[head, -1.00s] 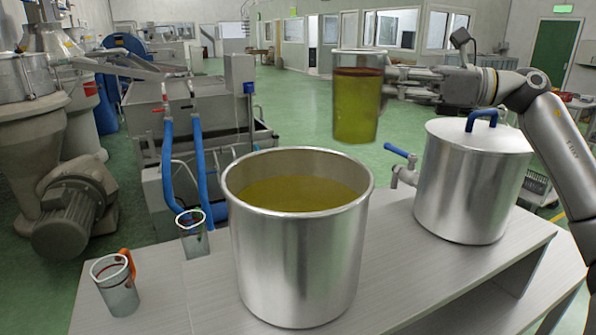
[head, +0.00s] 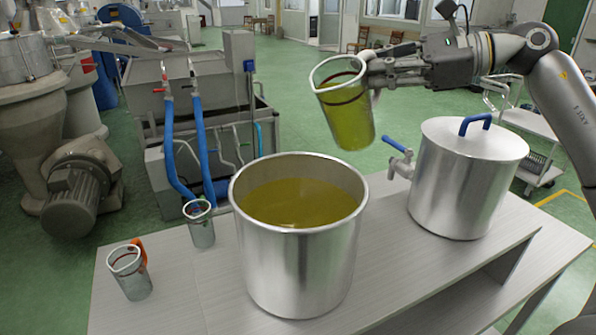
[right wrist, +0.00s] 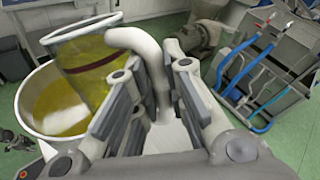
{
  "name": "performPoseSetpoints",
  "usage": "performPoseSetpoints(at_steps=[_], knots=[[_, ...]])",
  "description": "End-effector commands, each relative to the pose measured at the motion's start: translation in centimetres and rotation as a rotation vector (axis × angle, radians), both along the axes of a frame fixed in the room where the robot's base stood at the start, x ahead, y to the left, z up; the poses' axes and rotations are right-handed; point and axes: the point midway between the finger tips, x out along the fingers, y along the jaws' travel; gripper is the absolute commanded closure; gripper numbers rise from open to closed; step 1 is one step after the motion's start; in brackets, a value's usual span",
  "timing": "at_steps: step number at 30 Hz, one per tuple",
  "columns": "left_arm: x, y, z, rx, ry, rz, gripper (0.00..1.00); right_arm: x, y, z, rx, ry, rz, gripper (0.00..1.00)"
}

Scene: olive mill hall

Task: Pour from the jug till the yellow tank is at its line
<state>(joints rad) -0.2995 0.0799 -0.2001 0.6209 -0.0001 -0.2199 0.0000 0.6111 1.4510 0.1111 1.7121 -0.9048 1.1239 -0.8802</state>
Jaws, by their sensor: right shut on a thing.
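The clear jug (head: 345,112) holds yellow-green liquid and has a dark red band near its top. It is tilted, mouth to the left, above and behind the right rim of an open steel tank (head: 295,265). My right gripper (head: 378,68) is shut on the jug's handle; in the right wrist view the jug (right wrist: 92,65) is beside the fingers. The open tank holds yellow-green liquid below its rim; it also shows in the right wrist view (right wrist: 28,112). No stream from the jug and no line inside the tank is visible. My left gripper is out of view.
A lidded steel tank (head: 465,185) with a blue-handled tap (head: 398,155) stands to the right on the bench (head: 400,275). Two clear cups, one (head: 202,228) behind the other with an orange handle (head: 130,275), stand left. Milling machinery is behind.

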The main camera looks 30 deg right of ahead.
Motion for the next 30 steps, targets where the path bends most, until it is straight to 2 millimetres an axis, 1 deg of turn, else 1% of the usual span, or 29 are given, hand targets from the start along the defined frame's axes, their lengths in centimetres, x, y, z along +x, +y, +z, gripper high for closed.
performPoseSetpoints(at_steps=[1, 3, 9, 25, 30], knots=[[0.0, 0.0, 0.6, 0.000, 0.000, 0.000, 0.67, -0.1, 0.3, 0.5, -0.025, -0.010, 0.000, 1.00], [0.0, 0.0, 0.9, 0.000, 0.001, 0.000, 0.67, -0.2, 0.6, 0.6, -0.056, -0.018, 0.000, 1.00], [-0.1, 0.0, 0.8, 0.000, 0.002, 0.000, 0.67, -0.3, 0.9, 0.3, -0.084, -0.024, -0.001, 1.00], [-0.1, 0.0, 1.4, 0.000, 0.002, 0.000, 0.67, -0.4, 1.6, 0.5, -0.141, -0.040, -0.001, 1.00], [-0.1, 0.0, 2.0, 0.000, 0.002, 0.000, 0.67, -0.6, 2.1, 0.6, -0.189, -0.051, 0.000, 1.00]])
